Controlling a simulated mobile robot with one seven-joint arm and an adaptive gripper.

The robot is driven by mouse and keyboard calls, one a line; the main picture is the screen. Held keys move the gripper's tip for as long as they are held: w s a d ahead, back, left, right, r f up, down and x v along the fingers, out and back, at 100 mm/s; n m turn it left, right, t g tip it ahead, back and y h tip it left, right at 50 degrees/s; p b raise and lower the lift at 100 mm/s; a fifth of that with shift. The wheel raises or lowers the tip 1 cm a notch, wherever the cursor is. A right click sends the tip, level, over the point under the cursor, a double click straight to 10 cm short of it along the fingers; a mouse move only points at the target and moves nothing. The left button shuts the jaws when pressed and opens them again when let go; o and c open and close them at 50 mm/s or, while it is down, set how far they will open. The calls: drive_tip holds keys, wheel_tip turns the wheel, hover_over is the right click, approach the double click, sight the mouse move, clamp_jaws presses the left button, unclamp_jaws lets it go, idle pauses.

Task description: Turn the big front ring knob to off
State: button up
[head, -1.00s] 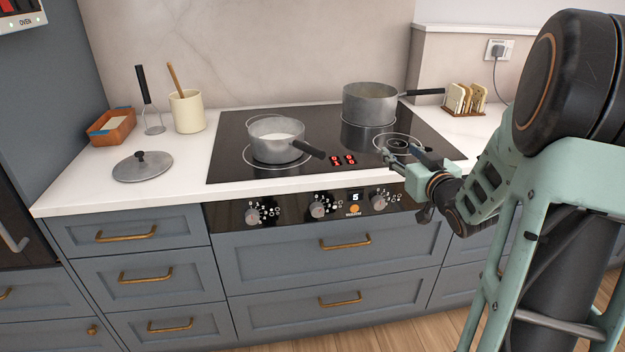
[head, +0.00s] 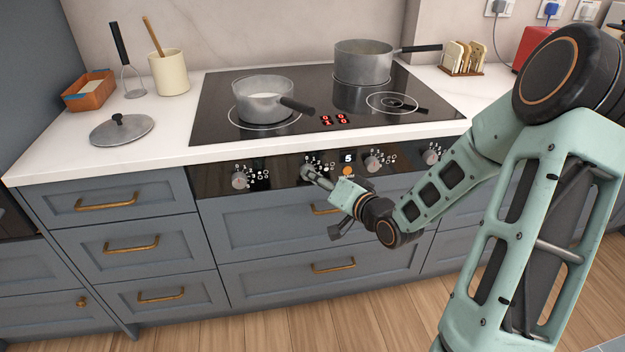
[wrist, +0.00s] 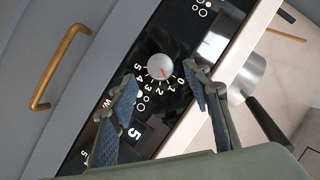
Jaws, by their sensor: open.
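A row of round silver knobs sits on the black control strip (head: 215,182) under the hob. The second knob from the left is mostly hidden by my gripper (head: 312,172) in the head view. In the wrist view this knob (wrist: 159,67) lies just beyond and between my open fingertips (wrist: 160,80), with no clear contact. Its red mark points near the 1, beside the 0 of a 0-to-5 scale. A ring symbol (wrist: 142,101) is printed beside it, too small to read surely. The other knobs are at far left (head: 240,180), right of the display (head: 373,163) and far right (head: 432,157).
A display reading 5 (head: 348,158) and an orange button (head: 347,171) are right of my gripper. Another pot (head: 362,63) stands at the back. Brass drawer handles (head: 333,265) project below the strip.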

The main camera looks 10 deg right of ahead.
drive_tip(key=x, duration=0.4)
drive_tip(key=c, duration=1.2)
drive_tip(key=shift+o, duration=0.2)
drive_tip(key=shift+b, duration=0.3)
drive_tip(key=shift+n, duration=0.3)
drive_tip(key=shift+a+r+n+g+h+b, duration=0.1)
drive_tip(key=shift+n+g+h+b, duration=0.15)
drive_tip(key=shift+n+h+b, duration=0.65)
drive_tip(key=shift+a+r+n+g+h+b, duration=0.1)
drive_tip(key=shift+n+g+h+b, duration=0.15)
drive_tip(key=shift+n+h+b, duration=0.55)
drive_tip(key=shift+b, duration=0.3)
